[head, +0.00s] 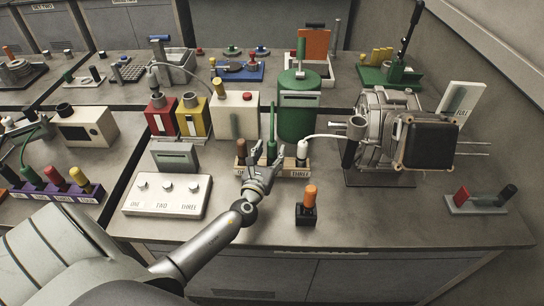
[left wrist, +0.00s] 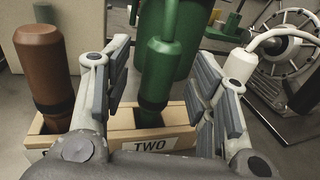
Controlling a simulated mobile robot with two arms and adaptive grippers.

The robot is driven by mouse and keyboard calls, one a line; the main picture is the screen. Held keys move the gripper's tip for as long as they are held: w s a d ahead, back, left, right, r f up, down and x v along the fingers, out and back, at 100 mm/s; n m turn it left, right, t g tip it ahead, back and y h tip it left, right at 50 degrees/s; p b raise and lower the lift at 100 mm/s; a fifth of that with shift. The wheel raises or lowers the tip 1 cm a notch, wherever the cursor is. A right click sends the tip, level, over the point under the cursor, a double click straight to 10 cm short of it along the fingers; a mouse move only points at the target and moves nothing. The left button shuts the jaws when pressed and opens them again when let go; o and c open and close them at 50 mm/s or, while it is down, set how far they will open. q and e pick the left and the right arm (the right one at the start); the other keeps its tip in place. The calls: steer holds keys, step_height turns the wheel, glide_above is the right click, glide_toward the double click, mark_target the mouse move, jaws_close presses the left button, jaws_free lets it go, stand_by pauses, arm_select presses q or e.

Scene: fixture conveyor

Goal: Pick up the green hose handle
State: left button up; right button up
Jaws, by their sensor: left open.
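The green hose handle (head: 272,148) stands upright in the middle slot of a wooden holder (head: 300,170) on the bench. It also shows in the left wrist view (left wrist: 159,72), behind the label TWO, with a dark ring near its base. My left gripper (head: 268,153) is open, its fingers spread on either side of the green handle. In the left wrist view my left gripper (left wrist: 163,62) holds nothing; whether a finger touches the handle I cannot tell. A brown handle (left wrist: 43,68) stands to the left and a white hose handle (left wrist: 240,65) to the right. My right gripper is not in view.
A green tank (head: 298,112) stands behind the holder. A metal machine (head: 380,140) stands to the right. A white panel (head: 167,195) with knobs lies to the left. A black block with an orange handle (head: 309,198) stands in front.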

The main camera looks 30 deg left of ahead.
arm_select(q)
steer(key=shift+x, duration=1.1)
steer(key=shift+w+a+f, duration=0.1)
steer(key=shift+w, duration=0.15)
steer(key=shift+s, duration=0.1)
steer(key=shift+c, duration=1.4)
jaws_close()
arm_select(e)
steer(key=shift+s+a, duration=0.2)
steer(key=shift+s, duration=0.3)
